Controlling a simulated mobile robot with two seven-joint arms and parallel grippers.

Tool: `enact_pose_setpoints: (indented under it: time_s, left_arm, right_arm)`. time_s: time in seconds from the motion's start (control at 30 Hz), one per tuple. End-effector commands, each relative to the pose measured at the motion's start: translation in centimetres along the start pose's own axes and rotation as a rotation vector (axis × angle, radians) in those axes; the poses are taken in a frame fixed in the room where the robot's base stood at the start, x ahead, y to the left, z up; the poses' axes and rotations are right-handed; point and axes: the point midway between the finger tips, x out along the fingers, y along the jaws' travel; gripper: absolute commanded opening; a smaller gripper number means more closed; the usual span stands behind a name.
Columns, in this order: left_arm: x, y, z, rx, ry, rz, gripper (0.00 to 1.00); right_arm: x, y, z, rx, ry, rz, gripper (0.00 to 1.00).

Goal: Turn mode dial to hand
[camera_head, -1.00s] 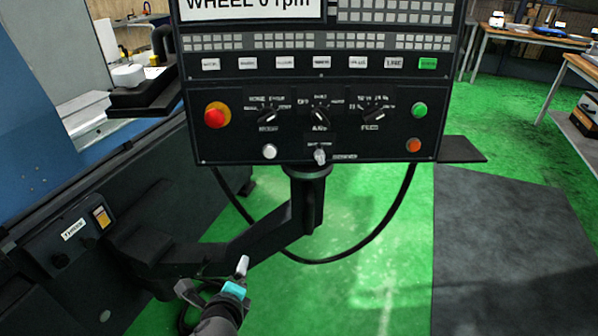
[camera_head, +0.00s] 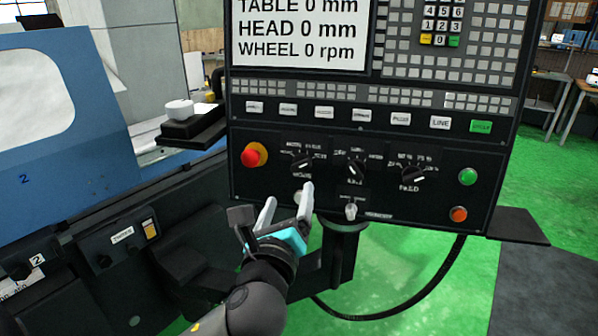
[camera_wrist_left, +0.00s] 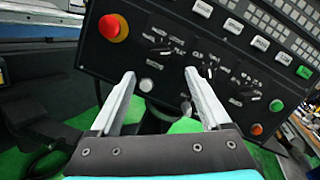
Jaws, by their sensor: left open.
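The mode dial (camera_head: 302,161) is the leftmost of three black rotary dials on the control panel, just right of the red button. Its pointer looks tilted up to the right; the small lettering around it is too blurred to read. In the left wrist view the mode dial (camera_wrist_left: 162,52) lies beyond and between the fingertips. My left gripper (camera_head: 288,198) is open and empty, its pale fingers pointing at the panel from below the dial, apart from it. It also shows in the left wrist view (camera_wrist_left: 159,76). My right gripper is in neither view.
The red button (camera_head: 254,155) sits left of the dial and a white button (camera_wrist_left: 147,86) below it. The other two dials (camera_head: 355,171) are to the right. A dark ledge (camera_head: 193,127) juts out left of the panel. The panel's support arm and a hanging cable are below.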

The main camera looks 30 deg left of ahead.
Motion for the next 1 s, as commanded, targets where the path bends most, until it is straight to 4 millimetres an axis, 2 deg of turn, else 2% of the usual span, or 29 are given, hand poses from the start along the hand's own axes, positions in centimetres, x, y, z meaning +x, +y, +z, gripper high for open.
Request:
enact_pose_setpoints:
  time_s: [0.03, 0.3, 0.5, 0.7, 1.0]
  left_arm:
    - [1.1, -0.1, 0.2, 0.0, -0.006, 0.0, 0.81]
    - [6.3, 0.0, 0.2, -0.001, -0.004, 0.001, 0.81]
    - [9.4, 0.0, 0.1, -0.002, -0.001, 0.001, 0.81]
    - [11.1, 0.0, 0.1, -0.002, -0.001, 0.0, 0.81]
    - [11.4, 0.0, 0.1, -0.002, 0.001, 0.0, 0.81]
  right_arm:
    - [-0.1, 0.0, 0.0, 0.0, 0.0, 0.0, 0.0]
    - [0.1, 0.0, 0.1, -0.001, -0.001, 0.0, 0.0]
    - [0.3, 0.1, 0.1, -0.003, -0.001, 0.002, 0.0]
    - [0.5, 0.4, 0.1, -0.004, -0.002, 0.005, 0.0]
    - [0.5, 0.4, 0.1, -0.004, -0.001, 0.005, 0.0]
